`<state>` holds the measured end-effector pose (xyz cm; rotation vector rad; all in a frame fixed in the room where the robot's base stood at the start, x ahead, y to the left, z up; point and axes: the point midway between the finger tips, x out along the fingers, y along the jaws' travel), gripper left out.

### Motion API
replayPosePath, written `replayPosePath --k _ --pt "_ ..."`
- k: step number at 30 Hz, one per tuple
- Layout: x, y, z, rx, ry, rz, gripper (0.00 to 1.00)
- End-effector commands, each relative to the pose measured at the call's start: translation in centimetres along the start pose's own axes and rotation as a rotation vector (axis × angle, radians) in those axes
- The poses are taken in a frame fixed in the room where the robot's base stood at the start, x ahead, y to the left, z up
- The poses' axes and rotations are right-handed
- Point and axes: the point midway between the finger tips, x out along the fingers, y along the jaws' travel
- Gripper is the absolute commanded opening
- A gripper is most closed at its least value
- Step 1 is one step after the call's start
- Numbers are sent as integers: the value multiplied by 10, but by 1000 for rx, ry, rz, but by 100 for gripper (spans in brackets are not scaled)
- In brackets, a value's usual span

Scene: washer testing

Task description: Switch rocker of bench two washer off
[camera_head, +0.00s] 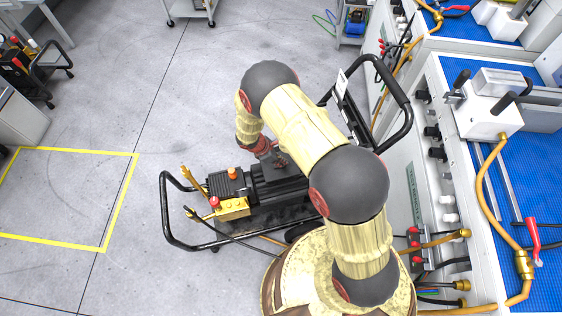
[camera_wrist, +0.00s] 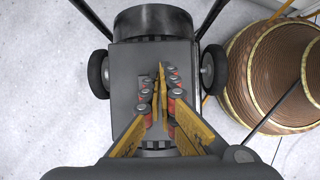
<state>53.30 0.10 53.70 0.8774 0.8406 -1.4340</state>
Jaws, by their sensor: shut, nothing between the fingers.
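The washer, a black wheeled machine with a motor block (camera_head: 280,190) and a yellow pump part (camera_head: 233,208), stands on the floor left of the bench. In the wrist view its grey box (camera_wrist: 126,92) lies below my gripper, between two wheels, with a black cylinder (camera_wrist: 152,20) beyond. My gripper (camera_head: 277,160) is over the motor end of the washer; in the wrist view its yellow fingers (camera_wrist: 159,80) are shut and empty over the box. I cannot make out a rocker; the fingers cover part of the box. Contact with the box cannot be told.
The washer's black tube handle (camera_head: 395,88) rises close to the arm, and its front frame (camera_head: 166,215) is at the left. The bench with a blue mat (camera_head: 545,190), hoses and fittings is at the right. A yellow floor outline (camera_head: 104,248) and open floor lie left.

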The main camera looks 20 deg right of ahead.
Motion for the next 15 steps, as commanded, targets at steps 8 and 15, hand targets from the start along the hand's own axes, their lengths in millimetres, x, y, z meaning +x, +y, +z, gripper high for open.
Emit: replayPosePath --k 8,15 --pt "1 0 2 2 19 -3 0" --pt "10 0 3 -1 116 -2 0"
